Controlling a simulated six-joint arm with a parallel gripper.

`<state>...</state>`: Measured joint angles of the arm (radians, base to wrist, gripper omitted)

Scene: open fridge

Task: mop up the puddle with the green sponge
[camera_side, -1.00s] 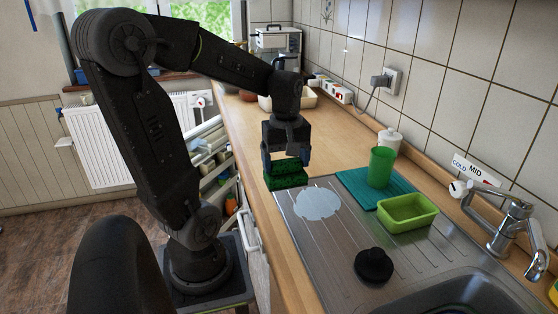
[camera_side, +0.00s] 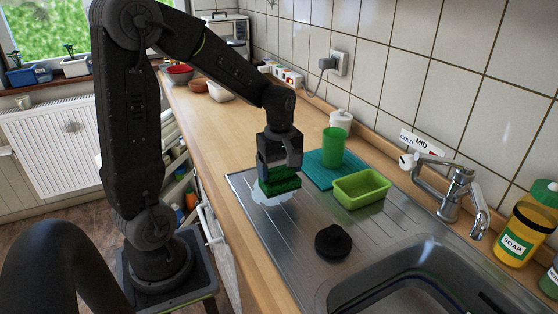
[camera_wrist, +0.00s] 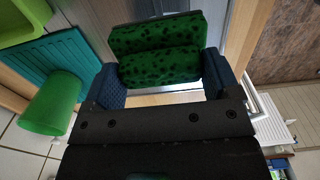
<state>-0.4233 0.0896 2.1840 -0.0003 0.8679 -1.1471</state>
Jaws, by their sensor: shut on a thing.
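The green sponge (camera_side: 284,186), dark-speckled, is held low between the fingers of my gripper (camera_side: 280,168). In the wrist view the sponge (camera_wrist: 158,68) fills the space between the two blue fingers of my gripper (camera_wrist: 160,85). The pale puddle (camera_side: 262,196) lies on the steel drainboard (camera_side: 305,231). The sponge is at the puddle and covers part of it from the side camera; pale edges show to the left and below. I cannot tell whether the sponge touches the surface. The puddle is not clearly seen in the wrist view.
A green cup (camera_side: 333,147) stands on a teal mat (camera_side: 315,170) behind, beside a light green tray (camera_side: 360,189). A black stopper (camera_side: 333,241) sits in front, by the sink (camera_side: 400,280). The faucet (camera_side: 445,190) and soap bottle (camera_side: 522,232) are right.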

